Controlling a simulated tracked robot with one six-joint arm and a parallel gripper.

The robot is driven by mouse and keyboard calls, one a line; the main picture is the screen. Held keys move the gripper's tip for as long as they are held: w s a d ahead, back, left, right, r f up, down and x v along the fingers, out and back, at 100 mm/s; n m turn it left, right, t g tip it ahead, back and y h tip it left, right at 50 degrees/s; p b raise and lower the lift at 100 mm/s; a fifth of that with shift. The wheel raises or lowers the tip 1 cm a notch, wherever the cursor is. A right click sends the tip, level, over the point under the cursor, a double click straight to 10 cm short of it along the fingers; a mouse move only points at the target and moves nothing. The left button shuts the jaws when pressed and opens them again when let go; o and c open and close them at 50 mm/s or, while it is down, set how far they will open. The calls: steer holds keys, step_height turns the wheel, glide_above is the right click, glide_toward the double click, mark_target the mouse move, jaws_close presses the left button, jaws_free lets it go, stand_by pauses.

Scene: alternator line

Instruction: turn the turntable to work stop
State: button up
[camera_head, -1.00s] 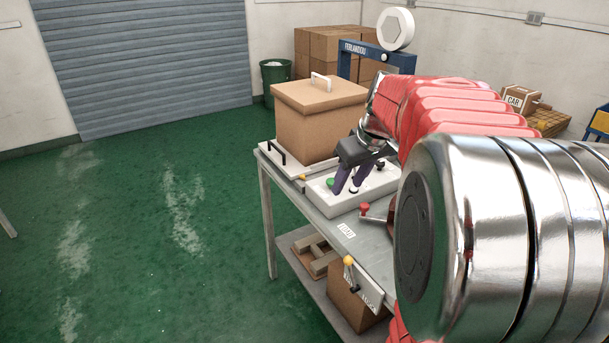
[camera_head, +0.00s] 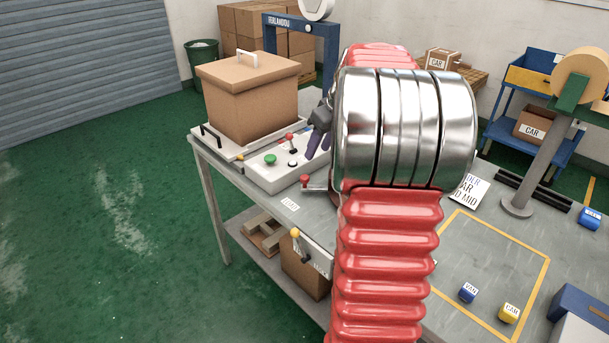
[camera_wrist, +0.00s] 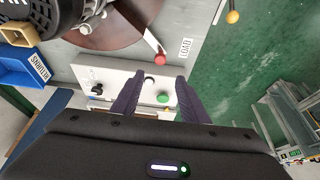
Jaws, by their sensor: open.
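The turntable is a brown disc (camera_wrist: 105,22) at the top of the wrist view. Its handle with a red knob (camera_wrist: 160,59) points beside the LOAD label (camera_wrist: 185,48). In the head view the red knob (camera_head: 305,180) shows left of my arm, which hides nearly all the disc. My gripper (camera_head: 316,148) is open and empty at the right end of the white control box (camera_head: 268,177). In the wrist view my gripper (camera_wrist: 157,77) has its fingers apart over the control box, with a green button (camera_wrist: 163,97) between them. Contact cannot be told.
A lidded cardboard box (camera_head: 245,100) stands behind the control box. A yellow-knobbed lever (camera_head: 296,235) is at the table's front edge. A WORK-area outline in yellow (camera_head: 545,285) holds small blue and yellow blocks at right. A blue bin (camera_wrist: 25,65) shows in the wrist view.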

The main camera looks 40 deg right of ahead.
mark_target(305, 177)
steer(key=x, duration=1.3)
steer(key=shift+a+f, duration=0.1)
steer(key=shift+c, duration=0.2)
jaws_close()
steer(key=shift+a, duration=0.25)
steer(key=shift+s+d, duration=0.1)
steer(key=shift+d, duration=0.05)
